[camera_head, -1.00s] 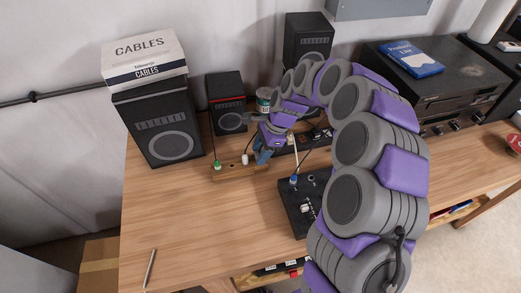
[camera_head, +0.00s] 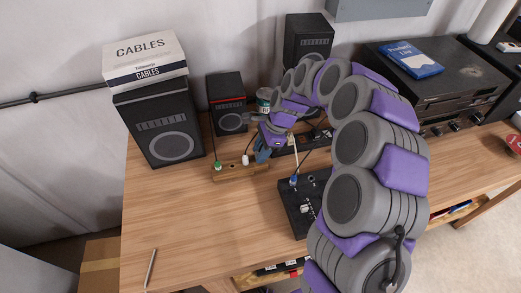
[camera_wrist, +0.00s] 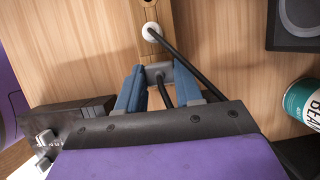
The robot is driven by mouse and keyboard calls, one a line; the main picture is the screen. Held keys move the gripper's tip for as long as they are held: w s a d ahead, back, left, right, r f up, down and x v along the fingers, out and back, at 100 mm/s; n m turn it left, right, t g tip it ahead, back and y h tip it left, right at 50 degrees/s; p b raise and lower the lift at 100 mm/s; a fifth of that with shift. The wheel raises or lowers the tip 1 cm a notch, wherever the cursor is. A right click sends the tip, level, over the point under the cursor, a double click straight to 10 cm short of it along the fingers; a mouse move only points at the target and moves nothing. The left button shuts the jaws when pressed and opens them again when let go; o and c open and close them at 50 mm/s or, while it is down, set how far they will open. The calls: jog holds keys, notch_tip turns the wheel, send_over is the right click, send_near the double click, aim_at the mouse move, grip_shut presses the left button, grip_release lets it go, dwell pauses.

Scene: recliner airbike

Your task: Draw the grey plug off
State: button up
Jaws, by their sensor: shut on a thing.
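A grey plug (camera_wrist: 160,72) with a black cable is between the blue fingertips of my gripper (camera_wrist: 153,78) in the wrist view. The gripper is shut on it at the end of a narrow wooden block (camera_wrist: 151,12). I cannot tell whether the plug is still seated in the block. In the head view my gripper (camera_head: 262,153) is over the right end of the wooden block (camera_head: 232,174), and its fingers hide the grey plug. A white plug (camera_head: 245,159) stands upright in the block beside the gripper; it also shows in the wrist view (camera_wrist: 151,31). A green plug (camera_head: 217,165) stands at the left end.
A black mixer box (camera_head: 296,213) with knobs and a blue plug (camera_head: 293,181) is to the right. A small speaker (camera_head: 227,104), a larger speaker (camera_head: 163,135) and a can (camera_head: 263,98) stand behind. The front left of the table is clear apart from a pen (camera_head: 150,268).

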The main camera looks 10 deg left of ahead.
jog(key=shift+r+p, duration=0.55)
dwell(0.6)
jog(key=shift+r+p, duration=0.75)
jog(key=shift+r, duration=0.15)
